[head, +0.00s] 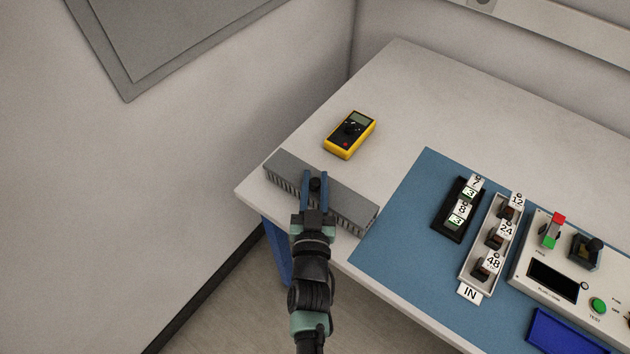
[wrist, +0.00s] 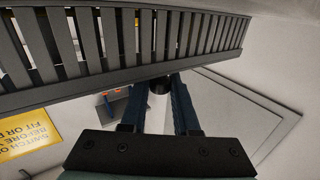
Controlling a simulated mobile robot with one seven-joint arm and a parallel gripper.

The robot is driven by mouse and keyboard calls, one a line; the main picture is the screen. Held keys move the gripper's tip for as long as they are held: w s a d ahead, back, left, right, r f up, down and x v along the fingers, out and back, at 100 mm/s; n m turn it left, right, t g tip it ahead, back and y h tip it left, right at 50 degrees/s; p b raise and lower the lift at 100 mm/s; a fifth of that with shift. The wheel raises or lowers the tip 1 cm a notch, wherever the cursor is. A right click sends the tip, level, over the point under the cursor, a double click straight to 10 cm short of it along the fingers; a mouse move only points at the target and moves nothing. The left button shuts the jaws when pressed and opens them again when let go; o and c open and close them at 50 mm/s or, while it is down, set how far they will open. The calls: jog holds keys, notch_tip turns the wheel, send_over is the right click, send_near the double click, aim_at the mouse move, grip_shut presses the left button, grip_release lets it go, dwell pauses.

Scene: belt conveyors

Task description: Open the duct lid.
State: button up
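The grey slotted duct (head: 352,216) lies along the left front edge of the white table. Its flat grey lid (head: 288,163) covers the top. A small black knob (head: 316,184) shows near the middle of the duct, and it also shows in the wrist view (wrist: 160,86). My gripper (head: 316,178) is at the duct, its two blue fingers apart, one on each side of the knob. In the wrist view my gripper (wrist: 161,88) has the knob between its fingertips; I cannot tell whether they touch it. The duct's slotted wall (wrist: 120,50) spans the top of that view.
A yellow multimeter (head: 350,135) lies behind the duct. A blue mat (head: 400,226) to the right holds a black holder (head: 449,222), a tray of numbered parts (head: 470,275) and a test box (head: 535,240). A yellow sign (wrist: 28,132) shows in the wrist view.

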grip_shut()
jog(key=shift+r+p, duration=0.15)
jog(key=shift+p, duration=0.2)
